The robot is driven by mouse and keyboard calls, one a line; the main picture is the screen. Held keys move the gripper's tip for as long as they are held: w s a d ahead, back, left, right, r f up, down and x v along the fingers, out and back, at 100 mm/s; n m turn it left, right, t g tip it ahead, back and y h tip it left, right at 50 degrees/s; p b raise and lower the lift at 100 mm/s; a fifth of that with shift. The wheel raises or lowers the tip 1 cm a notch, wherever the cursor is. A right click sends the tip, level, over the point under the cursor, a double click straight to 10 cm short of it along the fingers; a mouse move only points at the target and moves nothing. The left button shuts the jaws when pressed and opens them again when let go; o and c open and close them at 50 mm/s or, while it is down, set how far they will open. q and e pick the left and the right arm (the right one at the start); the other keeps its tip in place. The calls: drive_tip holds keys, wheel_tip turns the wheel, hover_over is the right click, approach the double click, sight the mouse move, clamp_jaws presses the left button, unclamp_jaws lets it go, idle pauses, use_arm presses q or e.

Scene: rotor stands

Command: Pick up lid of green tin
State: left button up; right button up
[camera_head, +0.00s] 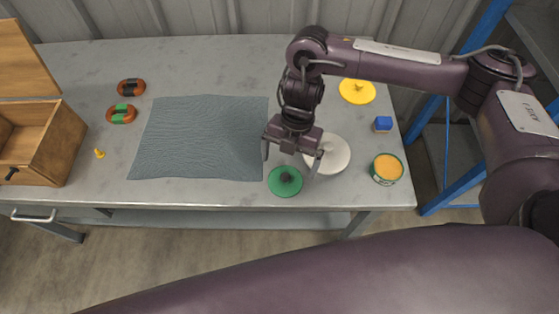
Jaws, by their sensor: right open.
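A round green lid (283,189) with a dark knob in its middle lies near the table's front edge. My right gripper (291,160) is open, pointing down, with its two fingers spread on either side above and just behind the lid. It looks empty; whether a finger touches the lid I cannot tell. The green tin (388,174), with an orange-yellow top face and a green rim, stands to the right near the front corner. My left gripper is out of view.
A white round plate (335,158) lies right behind my right gripper.

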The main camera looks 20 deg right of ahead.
sight(285, 176)
drive_tip(key=shift+w+f, duration=0.1)
drive_tip(key=shift+f, duration=0.2)
drive_tip(key=x, duration=0.3)
drive_tip(key=shift+f+b, duration=0.35)
drive_tip(key=shift+f, duration=0.05)
drive_tip(key=x, duration=0.2)
drive_tip(key=shift+w+f, duration=0.2)
drive_tip(key=shift+f, duration=0.45)
drive_tip(key=c, duration=0.7)
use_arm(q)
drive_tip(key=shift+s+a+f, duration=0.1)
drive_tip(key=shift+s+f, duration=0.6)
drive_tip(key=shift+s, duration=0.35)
use_arm(e)
drive_tip(key=shift+c, duration=0.9)
